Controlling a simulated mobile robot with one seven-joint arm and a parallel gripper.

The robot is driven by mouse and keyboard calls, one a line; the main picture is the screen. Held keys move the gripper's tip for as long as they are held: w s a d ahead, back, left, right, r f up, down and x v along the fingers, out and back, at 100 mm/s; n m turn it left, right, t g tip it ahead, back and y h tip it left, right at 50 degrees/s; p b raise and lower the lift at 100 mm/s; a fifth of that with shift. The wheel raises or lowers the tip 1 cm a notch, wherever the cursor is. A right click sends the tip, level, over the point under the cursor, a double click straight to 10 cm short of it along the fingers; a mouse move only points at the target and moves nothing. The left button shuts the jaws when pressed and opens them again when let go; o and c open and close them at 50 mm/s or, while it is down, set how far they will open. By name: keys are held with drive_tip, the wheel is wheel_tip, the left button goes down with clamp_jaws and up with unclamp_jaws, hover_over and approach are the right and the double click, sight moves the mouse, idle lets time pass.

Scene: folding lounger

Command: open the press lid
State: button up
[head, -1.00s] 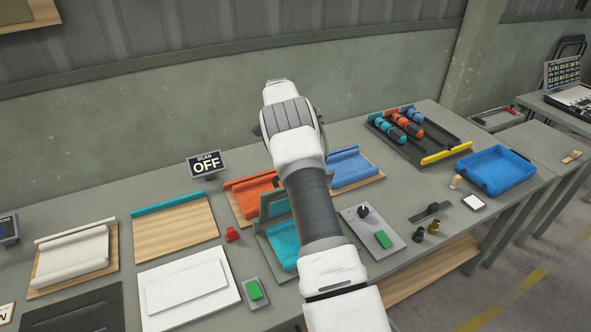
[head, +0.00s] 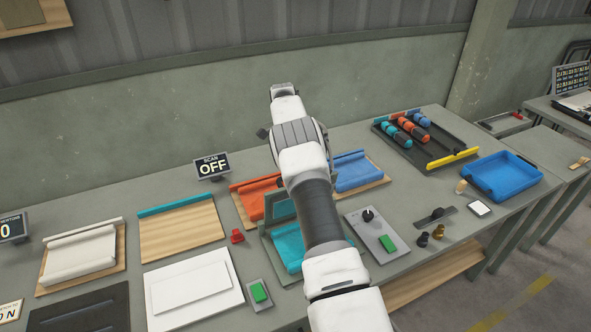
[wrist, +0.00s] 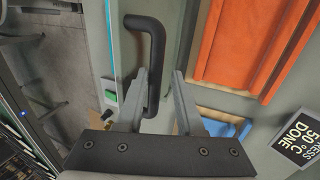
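The press (head: 268,262) is a grey-green frame with teal cloth (head: 288,245) in its base. Its lid (head: 279,206) stands raised at the back of the base, partly hidden by my arm. In the wrist view, a black bar handle (wrist: 153,40) is fixed to a grey-green panel, which looks like the lid. My gripper (wrist: 165,72) is open. The handle's lower end is beside the left finger, in the gap between the fingers; I cannot tell whether they touch. In the head view my arm hides the gripper.
Orange cloth (head: 262,202) and blue cloth (head: 357,172) lie on boards behind the press. A red knob (head: 237,236) and a green button (head: 259,292) are to its left, a control plate (head: 372,236) to its right.

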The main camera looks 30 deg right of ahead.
drive_tip(key=shift+o, duration=1.4)
drive_tip(key=shift+w+f, duration=0.15)
drive_tip(key=shift+w, duration=0.05)
drive_tip(key=s+d+r+b, duration=0.4)
drive_tip(key=s+d+r, duration=0.3)
drive_tip(key=s+r, duration=0.2)
wheel_tip(320, 180, up, 2)
drive_tip(key=shift+d+r, duration=0.1)
drive_tip(key=shift+d, duration=0.15)
